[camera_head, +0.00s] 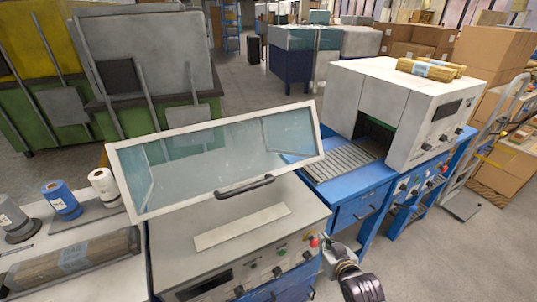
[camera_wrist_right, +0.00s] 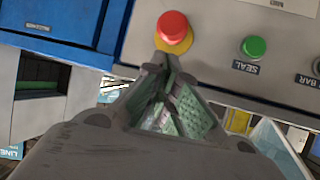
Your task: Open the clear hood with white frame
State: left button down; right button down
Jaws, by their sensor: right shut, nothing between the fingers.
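The clear hood with white frame (camera_head: 222,115) stands raised at a slant over the back of the grey sealing machine (camera_head: 185,262). Its black handle (camera_head: 245,187) is on the frame edge nearest me, and nothing holds it. The machine's bed in front of the hood is bare except for a pale strip (camera_head: 242,226). My right gripper (camera_head: 328,252) is low at the machine's front right corner, apart from the hood and handle. In the right wrist view its fingers (camera_wrist_right: 160,62) are shut and empty, just below the red button (camera_wrist_right: 174,27). My left gripper is out of view.
A green button (camera_wrist_right: 253,46) sits beside the red one on the panel. A blue roller conveyor and white tunnel machine (camera_head: 425,110) stand to the right. A side table at left holds a wrapped wood bundle (camera_head: 75,260) and rolls (camera_head: 104,185). Open floor lies right.

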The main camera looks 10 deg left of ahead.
jog(key=w+a+r+t+y, duration=0.1)
jog(key=a+r+t, duration=0.1)
jog(key=r, duration=0.1)
jog(key=w+a+r+n+t+y, duration=0.1)
jog(key=w+a+r+y, duration=0.1)
jog(key=a+r, duration=0.1)
jog(key=w+a+r+n+t+y, duration=0.1)
jog(key=w+a+r+t+y, duration=0.1)
jog(key=r, duration=0.2)
jog(key=shift+w+a+r+t, duration=0.15)
jog(key=shift+a+r+t, duration=0.05)
jog(key=shift+a+t, duration=0.1)
jog(key=s+a+r+n+y, duration=0.4)
jog(key=r+n+y, duration=0.3)
jog(key=y, duration=0.5)
jog(key=shift+s+r+y, duration=0.4)
jog(key=shift+s+r, duration=0.05)
jog(key=shift+r, duration=0.25)
jog(key=shift+a+r, duration=0.1)
